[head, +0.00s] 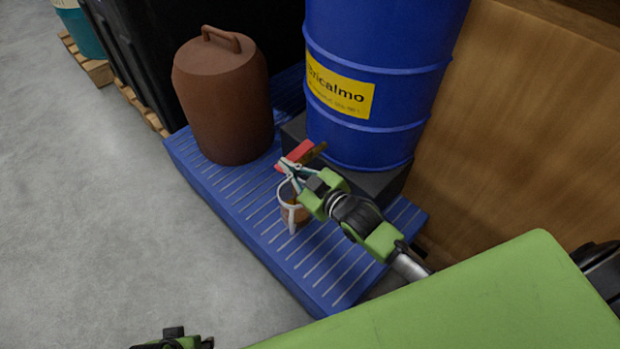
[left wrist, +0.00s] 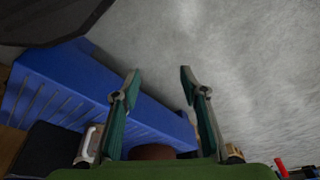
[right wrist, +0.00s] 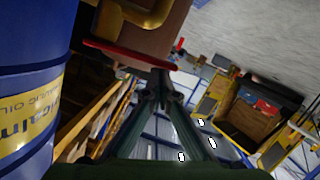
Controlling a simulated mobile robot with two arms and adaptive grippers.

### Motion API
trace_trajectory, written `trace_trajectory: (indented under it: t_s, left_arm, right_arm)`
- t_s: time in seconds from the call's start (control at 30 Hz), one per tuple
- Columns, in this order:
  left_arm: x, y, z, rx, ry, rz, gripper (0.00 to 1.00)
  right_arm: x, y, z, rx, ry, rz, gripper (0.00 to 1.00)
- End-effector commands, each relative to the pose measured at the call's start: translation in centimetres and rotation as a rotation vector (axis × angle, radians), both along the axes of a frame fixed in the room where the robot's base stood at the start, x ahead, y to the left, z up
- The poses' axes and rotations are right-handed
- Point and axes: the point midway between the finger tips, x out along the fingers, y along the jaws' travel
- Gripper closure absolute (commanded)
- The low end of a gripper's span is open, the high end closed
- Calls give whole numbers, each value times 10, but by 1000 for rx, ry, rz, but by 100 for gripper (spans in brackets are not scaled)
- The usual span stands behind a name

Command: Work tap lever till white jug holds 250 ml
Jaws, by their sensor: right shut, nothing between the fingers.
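The blue drum (head: 385,80) stands on a dark block on the blue slatted pallet (head: 225,190). Its tap has a red lever (head: 298,152), seen close in the right wrist view (right wrist: 128,54) with the brass tap body (right wrist: 150,14). My right gripper (head: 287,172) is shut and empty, its tips at or very near the lever; contact is unclear. The white-handled jug (head: 290,214) stands below on the pallet, partly hidden by this gripper. Its side looks brown; no level mark is readable. My left gripper (left wrist: 158,74) is open and empty, away from the tap.
A brown lidded can (head: 222,100) stands on the pallet left of the drum. A wooden panel (head: 530,130) closes off the right. Black bins and a teal container (head: 82,32) stand at the back left. The grey floor at left is clear.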

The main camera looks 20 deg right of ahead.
Motion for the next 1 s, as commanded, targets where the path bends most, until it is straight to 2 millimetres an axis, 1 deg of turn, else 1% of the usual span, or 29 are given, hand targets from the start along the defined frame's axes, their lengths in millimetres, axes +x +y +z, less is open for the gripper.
trace_trajectory:
  t_s: [0.1, 0.33, 0.37, 0.4, 0.5, 0.6, 0.7, 0.8, 1.0]
  left_arm:
    - [-4, 0, -21, 1, 16, -2, 60]
    - [-15, 1, -62, 3, 38, -6, 60]
    - [-17, 1, -67, 4, 41, -6, 60]
    - [-19, 2, -73, 4, 44, -7, 60]
    - [-26, 3, -88, 4, 51, -8, 60]
    - [-32, 3, -99, 5, 58, -10, 60]
    - [-37, 4, -108, 6, 63, -11, 60]
    - [-40, 4, -113, 6, 65, -12, 60]
    - [-43, 5, -118, 6, 66, -12, 60]
  right_arm:
    - [1, 0, 7, 0, 4, 1, 100]
    - [4, 1, 21, 1, 0, 1, 100]
    - [1, 0, 22, 1, 1, 1, 100]
    - [-12, -5, 23, 0, 3, 1, 100]
    - [-34, -13, 29, 0, 1, 2, 100]
    - [-53, -21, 33, 0, 1, 2, 100]
    - [-68, -26, 38, 1, -1, 2, 100]
    - [-78, -31, 40, 2, -2, 1, 100]
    - [-87, -34, 43, 2, -5, 1, 100]
